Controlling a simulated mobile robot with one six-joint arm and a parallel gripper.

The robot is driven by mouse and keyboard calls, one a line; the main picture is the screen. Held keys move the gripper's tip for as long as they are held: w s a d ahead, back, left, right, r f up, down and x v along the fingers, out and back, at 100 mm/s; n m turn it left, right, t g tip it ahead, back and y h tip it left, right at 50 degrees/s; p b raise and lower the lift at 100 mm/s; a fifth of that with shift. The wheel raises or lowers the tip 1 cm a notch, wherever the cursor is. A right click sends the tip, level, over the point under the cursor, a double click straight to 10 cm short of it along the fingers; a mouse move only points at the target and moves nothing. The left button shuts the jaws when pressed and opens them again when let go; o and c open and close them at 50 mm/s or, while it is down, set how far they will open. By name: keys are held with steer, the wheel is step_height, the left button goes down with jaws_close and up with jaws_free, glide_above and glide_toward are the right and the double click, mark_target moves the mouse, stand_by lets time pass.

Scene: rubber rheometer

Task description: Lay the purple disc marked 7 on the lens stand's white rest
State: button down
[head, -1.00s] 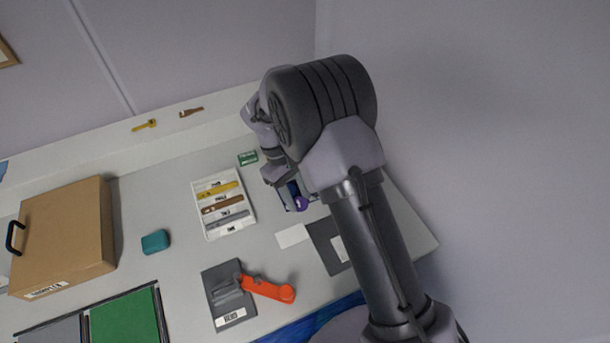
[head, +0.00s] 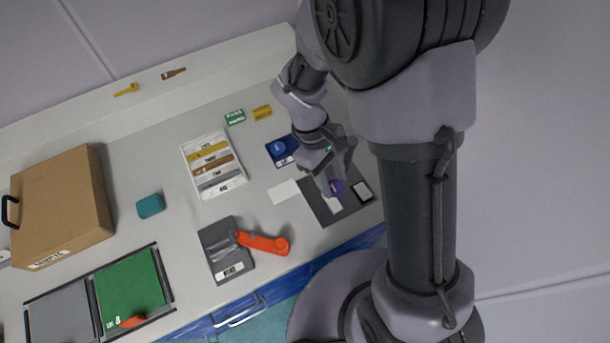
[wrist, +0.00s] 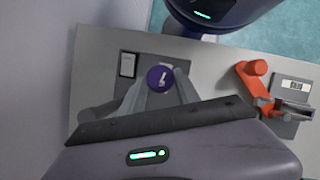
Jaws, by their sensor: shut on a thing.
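The purple disc (head: 337,187), marked with a white 7 in the wrist view (wrist: 160,78), is between the fingers of my gripper (head: 331,186). The gripper is shut on it. The disc is over a dark grey plate (head: 352,207) that looks like the lens stand. A white patch (head: 333,206) on this plate, probably the white rest, shows just below the disc in the head view. In the wrist view the disc and fingers hide the middle of the plate. I cannot tell how high the disc is above it.
A small black-framed white piece (head: 362,191) is at the plate's right end. A white card (head: 284,192) lies left of it. A grey device with an orange lever (head: 262,243) stands farther left. A blue tray (head: 281,152) and a white tray of strips (head: 212,165) lie behind.

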mark_target(334, 202)
steer(key=shift+f, duration=0.1)
stand_by(0.3)
steer(key=shift+f+b, duration=1.8)
steer(key=shift+f, duration=0.85)
steer(key=shift+f+b, duration=0.55)
steer(key=shift+f, duration=0.25)
steer(key=c, duration=0.8)
jaws_free()
steer(key=p+v, duration=0.7)
steer(key=v, duration=1)
steer(key=shift+w+r, duration=0.2)
